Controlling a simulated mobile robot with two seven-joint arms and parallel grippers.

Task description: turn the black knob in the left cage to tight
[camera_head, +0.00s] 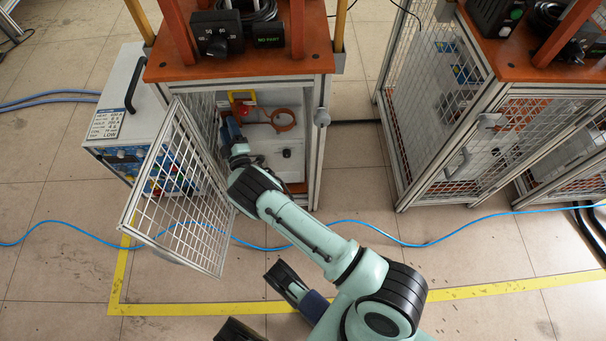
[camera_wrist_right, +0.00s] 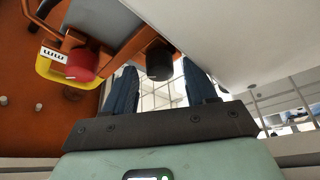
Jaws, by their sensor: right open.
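The left cage (camera_head: 318,150) stands open, with its mesh door (camera_head: 128,212) swung out to the left. My right gripper (camera_head: 229,130) reaches through the opening into its left side. In the right wrist view the black knob (camera_wrist_right: 158,62) sits on an orange part, with its face toward the camera. My right gripper's blue fingers (camera_wrist_right: 158,70) are open on either side of the line to the knob. The knob shows between the fingertips and seems just beyond them; I cannot tell the exact gap. In the head view I cannot make out the knob.
A red button (camera_wrist_right: 82,64) on a yellow plate (camera_wrist_right: 52,68) is left of the knob. An orange ring (camera_head: 283,119) and a white box (camera_head: 283,163) are inside the cage. A white power unit (camera_head: 117,105) stands to the left, a second cage (camera_head: 440,110) to the right.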

